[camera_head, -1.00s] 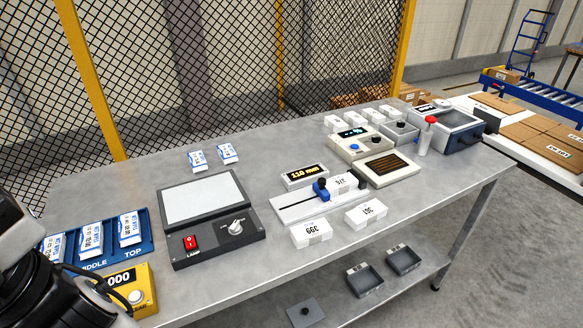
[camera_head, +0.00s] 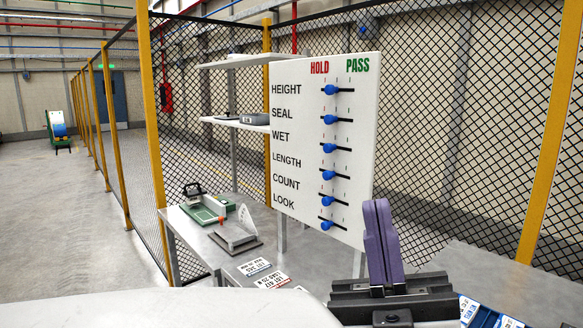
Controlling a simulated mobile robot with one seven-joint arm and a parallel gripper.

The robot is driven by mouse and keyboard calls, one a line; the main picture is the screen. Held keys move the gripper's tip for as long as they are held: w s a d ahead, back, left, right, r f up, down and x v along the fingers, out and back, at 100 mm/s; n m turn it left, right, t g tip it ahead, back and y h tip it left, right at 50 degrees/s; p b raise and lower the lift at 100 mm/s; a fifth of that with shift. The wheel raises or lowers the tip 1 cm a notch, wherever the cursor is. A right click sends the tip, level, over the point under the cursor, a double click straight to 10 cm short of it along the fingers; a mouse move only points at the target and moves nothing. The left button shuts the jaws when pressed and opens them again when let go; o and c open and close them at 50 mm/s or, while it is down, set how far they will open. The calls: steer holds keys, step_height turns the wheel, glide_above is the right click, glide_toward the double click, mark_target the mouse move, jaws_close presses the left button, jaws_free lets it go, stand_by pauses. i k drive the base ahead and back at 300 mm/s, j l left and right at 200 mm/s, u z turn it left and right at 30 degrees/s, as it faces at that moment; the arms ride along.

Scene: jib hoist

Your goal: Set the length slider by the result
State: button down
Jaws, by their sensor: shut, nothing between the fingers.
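The white slider board (camera_head: 300,70) stands upright, with HOLD in red at left and PASS in green at right. Its rows read HEIGHT, SEAL, WET, LENGTH, COUNT and LOOK. The length slider's blue knob (camera_head: 328,175) is fourth down, slightly lower than its printed label. It lines up with the other knobs, with dark slot showing to its right; its exact setting is hard to tell. My gripper (camera_head: 376,204) has purple fingers, shut and empty, pointing up. It appears at the board's lower right edge, apart from the length knob, and hides part of that edge.
A bench (camera_head: 200,236) below the board holds a green-topped device (camera_head: 208,210), a stand with a white plate (camera_head: 238,230) and white label cards (camera_head: 254,266). Shelves (camera_head: 245,121) stand behind. Mesh fencing (camera_head: 440,150) runs behind; open floor lies left.

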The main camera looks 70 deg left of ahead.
mark_target(327, 175)
steer(key=u, duration=1.3)
